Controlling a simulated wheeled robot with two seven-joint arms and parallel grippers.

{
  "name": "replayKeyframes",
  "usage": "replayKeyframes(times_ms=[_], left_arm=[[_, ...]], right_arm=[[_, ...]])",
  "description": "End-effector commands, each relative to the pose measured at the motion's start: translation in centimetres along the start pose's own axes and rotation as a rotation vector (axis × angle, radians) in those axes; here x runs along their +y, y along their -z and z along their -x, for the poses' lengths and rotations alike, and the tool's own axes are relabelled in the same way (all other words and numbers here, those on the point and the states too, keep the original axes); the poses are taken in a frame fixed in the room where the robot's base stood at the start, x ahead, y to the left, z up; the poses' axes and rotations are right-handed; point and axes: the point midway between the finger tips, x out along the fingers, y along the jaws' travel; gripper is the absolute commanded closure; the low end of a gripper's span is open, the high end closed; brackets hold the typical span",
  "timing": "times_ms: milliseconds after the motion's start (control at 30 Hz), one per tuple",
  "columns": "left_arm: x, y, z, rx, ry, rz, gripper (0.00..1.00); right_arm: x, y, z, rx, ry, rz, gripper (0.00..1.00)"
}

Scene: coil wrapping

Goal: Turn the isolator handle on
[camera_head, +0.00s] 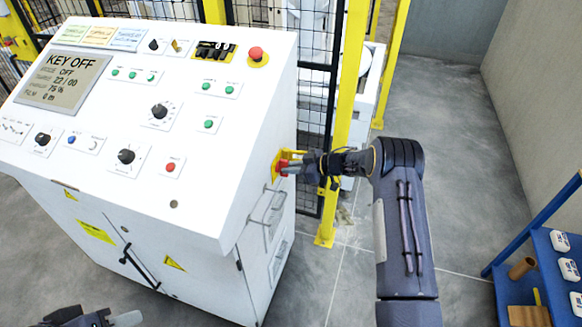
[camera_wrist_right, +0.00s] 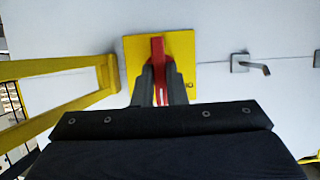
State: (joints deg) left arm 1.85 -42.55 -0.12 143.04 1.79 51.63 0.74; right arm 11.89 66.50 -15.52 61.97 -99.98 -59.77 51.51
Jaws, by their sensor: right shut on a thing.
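The isolator handle (camera_head: 283,168) is red and sits on a yellow plate (camera_head: 276,158) on the right side wall of the white control cabinet (camera_head: 240,170). My right gripper (camera_head: 291,168) reaches it from the right. In the right wrist view the fingers (camera_wrist_right: 159,88) are shut on the red handle (camera_wrist_right: 157,56), one on each side, in front of the yellow plate (camera_wrist_right: 180,48). The fingers hide part of the handle. My left gripper (camera_head: 105,319) shows only in part at the bottom left edge, away from the cabinet's side wall; its fingers cannot be made out clearly.
The cabinet's screen (camera_head: 63,80) reads KEY OFF. A yellow fence post (camera_head: 345,110) stands close behind my right wrist. A blue shelf (camera_head: 545,250) with small items is at the lower right. Open floor (camera_head: 480,180) lies between shelf and cabinet.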

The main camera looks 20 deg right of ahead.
Motion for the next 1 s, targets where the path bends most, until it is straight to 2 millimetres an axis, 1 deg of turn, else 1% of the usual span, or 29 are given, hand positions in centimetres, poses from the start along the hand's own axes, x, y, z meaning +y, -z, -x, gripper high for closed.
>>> replayKeyframes(times_ms=[467, 500, 633, 667, 900, 1000], left_arm=[[0.01, 0.02, 0.03, 0.000, 0.000, 0.000, 0.64], [0.02, 0.02, 0.03, 0.000, 0.000, 0.000, 0.64], [0.02, 0.02, 0.04, 0.000, 0.000, 0.000, 0.64], [0.02, 0.02, 0.04, 0.000, 0.000, 0.000, 0.64], [0.01, 0.02, 0.03, 0.000, 0.000, 0.000, 0.64], [-0.06, -0.06, -0.12, 0.000, 0.000, 0.000, 0.64]], right_arm=[[-0.06, -0.15, -0.03, -0.001, 0.007, -0.017, 1.00], [-0.06, -0.15, -0.02, -0.001, 0.007, -0.017, 0.86], [-0.04, -0.11, -0.02, -0.001, 0.006, -0.015, 0.69], [-0.03, -0.10, -0.01, -0.001, 0.006, -0.015, 0.66], [0.00, -0.04, 0.02, 0.000, 0.005, -0.014, 0.66], [0.06, -0.09, 0.51, 0.000, 0.004, -0.013, 0.66]])
